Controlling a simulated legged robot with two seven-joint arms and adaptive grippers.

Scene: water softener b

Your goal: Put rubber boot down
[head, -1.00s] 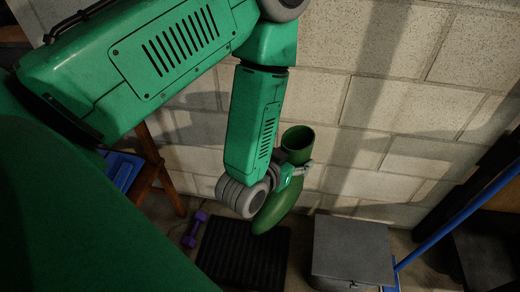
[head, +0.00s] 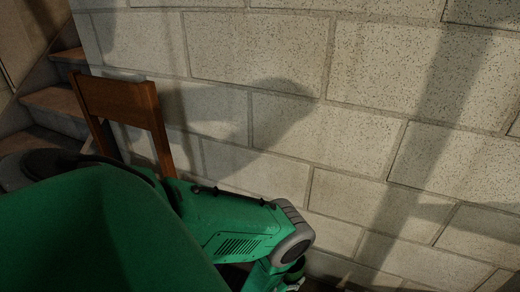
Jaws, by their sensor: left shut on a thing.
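My left arm reaches down from the left to the bottom edge of the head view. My left gripper (head: 293,284) shows only in a small part there, cut off by the frame edge. It is shut on the green rubber boot. Only a bit of the boot's dark green top (head: 296,267) shows, just below my grey arm joint. The rest of the boot is out of frame, so I cannot see whether it touches anything below. My right gripper is not in view.
A pale block wall (head: 400,130) fills most of the view behind my arm. A brown wooden chair (head: 118,95) stands at the left against the wall. Wooden stairs (head: 55,100) rise at the far left. The floor is barely visible at the bottom.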

